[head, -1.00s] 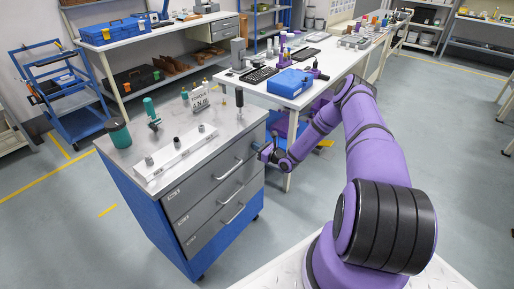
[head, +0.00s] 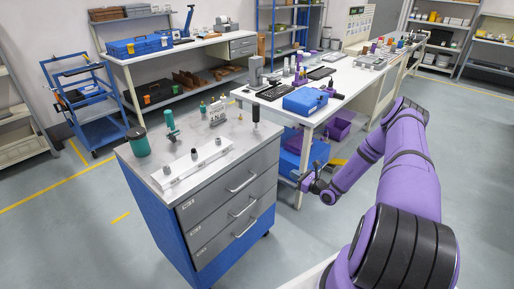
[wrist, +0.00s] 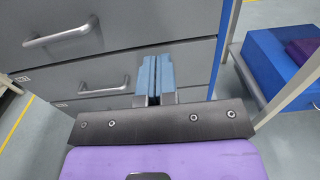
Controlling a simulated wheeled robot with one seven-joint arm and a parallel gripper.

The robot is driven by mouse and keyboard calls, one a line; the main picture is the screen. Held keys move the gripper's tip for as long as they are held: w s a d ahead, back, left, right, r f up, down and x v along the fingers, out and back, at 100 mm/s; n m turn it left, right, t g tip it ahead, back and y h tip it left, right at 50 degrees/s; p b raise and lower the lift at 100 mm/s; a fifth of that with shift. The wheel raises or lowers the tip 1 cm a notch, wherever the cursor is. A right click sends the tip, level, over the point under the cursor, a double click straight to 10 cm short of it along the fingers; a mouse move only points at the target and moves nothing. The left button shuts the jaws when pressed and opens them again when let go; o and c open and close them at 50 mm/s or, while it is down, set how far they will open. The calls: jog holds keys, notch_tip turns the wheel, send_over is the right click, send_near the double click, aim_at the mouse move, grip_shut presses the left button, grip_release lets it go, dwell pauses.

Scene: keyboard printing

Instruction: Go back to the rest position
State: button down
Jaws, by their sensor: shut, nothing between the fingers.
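My gripper (head: 309,184) hangs at the end of the purple arm, to the right of the drawer cabinet and apart from it in the head view. In the wrist view its two blue-padded fingers (wrist: 154,78) are pressed together with nothing between them. The fingers point toward the grey drawer fronts (wrist: 178,62) with their metal handles. The arm is bent, with its elbow raised at the right of the head view.
The drawer cabinet (head: 190,222) carries a white block rail (head: 192,167), a green canister (head: 138,142) and small tools. Behind stands a white table (head: 345,85) with a blue toolbox (head: 305,101). Blue and purple bins (head: 338,129) sit below it. Open floor lies in front.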

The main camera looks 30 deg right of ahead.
jog(key=s+a+r+n+g+y, duration=0.15)
jog(key=a+r+n+g, duration=0.45)
jog(key=r, duration=0.6)
jog(key=s+a+r+n+g+y, duration=0.1)
jog(key=a+r+n+g+y, duration=0.15)
jog(key=a+r+n, duration=0.65)
jog(key=s+a+r+n+g+y, duration=0.15)
jog(key=a+r+n+g, duration=0.35)
jog(key=r, duration=0.9)
jog(key=s+a+r+n+g+h, duration=0.1)
jog(key=s+a+r+n+h, duration=0.2)
jog(key=s+r, duration=0.4)
jog(key=s+a+r+n+g+h, duration=0.2)
jog(key=s+a+r+n+h, duration=0.15)
jog(key=s+r, duration=0.4)
jog(key=s+r+n+t+h, duration=0.2)
jog(key=s+r, duration=0.1)
jog(key=s, duration=0.5)
jog(key=s+d+r+n+t+h, duration=0.1)
jog(key=s+r+n+t+h, duration=0.1)
jog(key=s, duration=0.6)
jog(key=shift+s+d+r+n+t+h, duration=0.25)
jog(key=shift+r+n+t+h, duration=0.1)
jog(key=shift+r+n+h, duration=0.35)
jog(key=shift+f, duration=0.1)
